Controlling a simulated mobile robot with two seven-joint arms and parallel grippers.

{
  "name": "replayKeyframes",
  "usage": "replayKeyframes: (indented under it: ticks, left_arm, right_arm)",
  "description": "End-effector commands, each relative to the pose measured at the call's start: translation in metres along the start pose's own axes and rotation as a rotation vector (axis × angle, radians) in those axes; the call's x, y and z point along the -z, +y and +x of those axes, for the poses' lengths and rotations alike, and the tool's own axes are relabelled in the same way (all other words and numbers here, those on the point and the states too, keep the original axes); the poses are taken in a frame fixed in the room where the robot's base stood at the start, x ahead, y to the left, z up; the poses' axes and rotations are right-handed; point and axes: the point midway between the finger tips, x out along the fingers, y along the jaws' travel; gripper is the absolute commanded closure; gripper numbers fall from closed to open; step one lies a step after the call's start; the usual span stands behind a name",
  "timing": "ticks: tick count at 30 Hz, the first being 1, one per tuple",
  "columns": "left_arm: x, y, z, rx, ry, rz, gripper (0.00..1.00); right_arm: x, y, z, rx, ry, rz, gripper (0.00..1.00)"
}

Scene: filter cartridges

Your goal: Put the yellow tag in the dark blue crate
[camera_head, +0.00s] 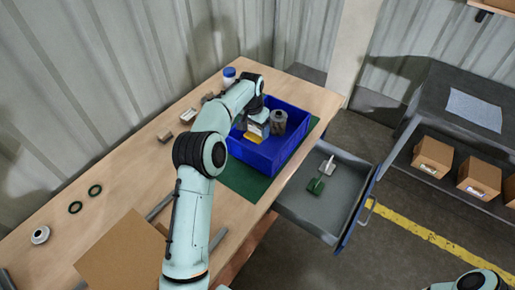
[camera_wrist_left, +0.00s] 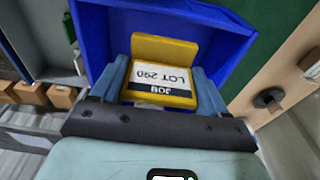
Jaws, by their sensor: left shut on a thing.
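The dark blue crate (camera_head: 268,157) stands on a green mat at the right end of the wooden workbench. My left gripper (camera_head: 256,128) reaches down into the crate. It is shut on the yellow tag (camera_wrist_left: 165,48), which carries a white label reading "LOT 290" and "JOB". In the head view, the yellow tag (camera_head: 252,137) shows inside the crate's walls beneath the gripper. In the wrist view, the left gripper's fingers (camera_wrist_left: 163,85) sit on both sides of it, with the blue crate wall (camera_wrist_left: 98,40) behind. I cannot tell whether the tag touches the crate floor. My right gripper is out of view.
A grey cylinder (camera_head: 278,121) stands in the crate beside the gripper. An open drawer (camera_head: 320,205) holds a green item and a pale item. A blue-capped bottle (camera_head: 229,76) and small parts lie behind my arm. A cardboard sheet (camera_head: 122,255) lies at front left.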

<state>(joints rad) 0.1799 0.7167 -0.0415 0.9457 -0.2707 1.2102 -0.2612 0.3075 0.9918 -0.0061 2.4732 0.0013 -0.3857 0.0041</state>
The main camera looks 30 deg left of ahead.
Motion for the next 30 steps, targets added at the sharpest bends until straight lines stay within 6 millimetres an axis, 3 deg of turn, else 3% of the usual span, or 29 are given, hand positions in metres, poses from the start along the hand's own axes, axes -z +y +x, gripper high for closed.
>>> replayKeyframes:
  ticks: [1, 6, 14, 23, 30]
  left_arm:
    - [-0.005, 0.000, 0.019, -0.001, -0.007, -0.001, 0.58]
    - [-0.008, 0.000, 0.051, 0.000, -0.003, -0.001, 0.58]
    - [-0.008, 0.000, 0.067, 0.001, 0.001, -0.001, 0.58]
    - [-0.015, -0.001, 0.114, 0.000, -0.001, -0.003, 0.58]
    - [-0.014, -0.001, 0.117, 0.001, 0.003, -0.002, 0.58]
  right_arm:
    - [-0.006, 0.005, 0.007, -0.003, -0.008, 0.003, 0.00]
    - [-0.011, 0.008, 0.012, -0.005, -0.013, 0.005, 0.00]
    - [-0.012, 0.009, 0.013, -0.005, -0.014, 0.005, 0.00]
    - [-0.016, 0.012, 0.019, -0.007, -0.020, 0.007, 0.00]
    - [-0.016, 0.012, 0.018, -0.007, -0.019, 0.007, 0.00]
